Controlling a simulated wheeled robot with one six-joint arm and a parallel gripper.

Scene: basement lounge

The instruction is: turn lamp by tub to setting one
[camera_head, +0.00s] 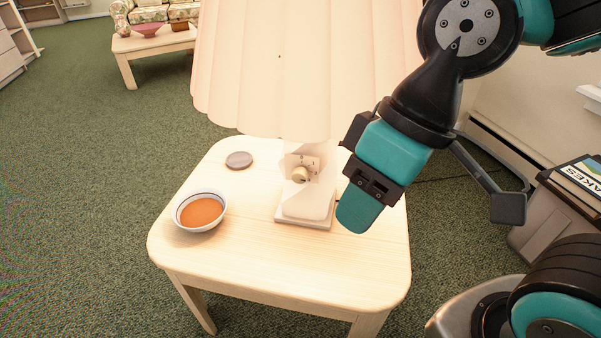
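A lamp with a large pleated peach shade (280,70) stands on a pale wooden side table (260,270). Its pale base (305,208) carries a round beige knob (300,174) on a small plate with marks too small to read. The knob faces me and its setting cannot be made out. A small white bowl (200,212) with orange-brown contents stands left of the lamp; it is the only tub-like thing on the table. My gripper (357,208) is just right of the lamp base, pointing down and left, apart from the knob. Its finger opening is not clear.
A flat grey disc (239,160) lies behind the bowl. The low shade hangs over the lamp base. A grey bin (540,232) with books or papers stands at the right. A low table (150,42) and a floral sofa (120,12) are far back; green carpet between is clear.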

